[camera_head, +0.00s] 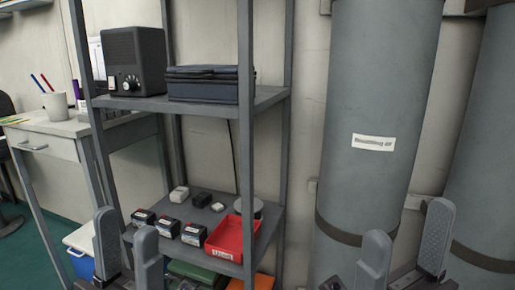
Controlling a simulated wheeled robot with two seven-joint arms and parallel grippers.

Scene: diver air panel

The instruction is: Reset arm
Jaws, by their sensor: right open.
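My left gripper (127,250) is at the lower left, in front of the shelf rack. Its two grey fingers point up and stand apart, with nothing visible between them. My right gripper (406,243) is at the lower right, in front of the large grey cylinder. Its fingers are wide apart and empty. Both grippers are cut off by the bottom edge of the picture.
A grey shelf rack (246,130) holds a black radio (136,60), a dark blue case (208,85), several small boxes and a red tray (246,229). A labelled grey cylinder (375,85) stands right. A desk (65,125) with a cup (56,106) stands left.

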